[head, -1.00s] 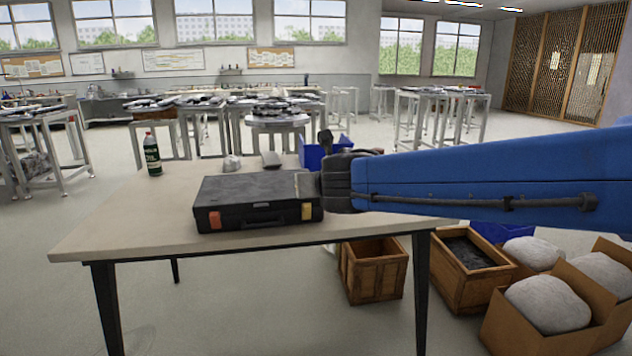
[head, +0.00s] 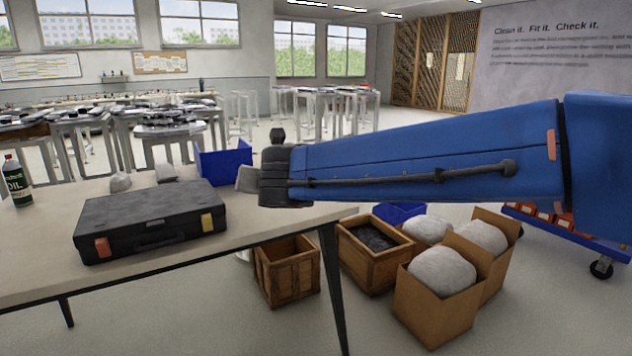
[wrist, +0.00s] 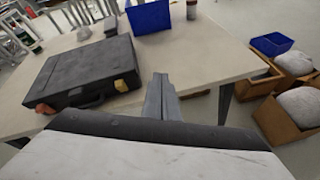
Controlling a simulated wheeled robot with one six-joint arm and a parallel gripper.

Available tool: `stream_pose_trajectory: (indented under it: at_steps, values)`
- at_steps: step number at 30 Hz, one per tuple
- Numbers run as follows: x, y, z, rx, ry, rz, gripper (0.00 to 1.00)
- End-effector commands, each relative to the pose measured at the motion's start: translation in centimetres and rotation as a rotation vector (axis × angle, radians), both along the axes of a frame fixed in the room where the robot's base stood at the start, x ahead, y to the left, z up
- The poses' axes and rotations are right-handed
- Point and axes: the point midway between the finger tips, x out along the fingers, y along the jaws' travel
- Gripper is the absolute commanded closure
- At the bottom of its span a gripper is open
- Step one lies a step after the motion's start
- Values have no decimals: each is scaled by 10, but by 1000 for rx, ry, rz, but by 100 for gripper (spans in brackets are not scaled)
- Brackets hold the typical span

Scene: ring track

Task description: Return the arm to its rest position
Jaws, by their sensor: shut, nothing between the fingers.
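My blue arm (head: 430,165) reaches in from the right in the head view, roughly level, with its dark wrist end over the right end of the table. In the wrist view my gripper (wrist: 160,78) has its grey fingers together with nothing between them. It points over the table near its front edge, to the right of the black case. In the head view the fingers are mostly hidden behind the wrist.
A closed black case (head: 150,222), an oil bottle (head: 17,183) and a blue bin (head: 222,165) stand on the table (head: 40,280). Wooden crates (head: 287,270) and boxes with pale sacks (head: 440,300) stand on the floor to the right. Workbenches fill the back.

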Motion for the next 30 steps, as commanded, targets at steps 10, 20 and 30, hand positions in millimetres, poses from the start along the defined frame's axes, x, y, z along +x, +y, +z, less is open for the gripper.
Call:
stream_pose_trajectory:
  at_steps: [10, 20, 30]
  values:
    - [-10, -192, -28, 459, 269, -557, 100]
    - [-80, -337, -78, 957, 456, -1113, 100]
    - [-186, -422, -141, 1498, 567, -1670, 100]
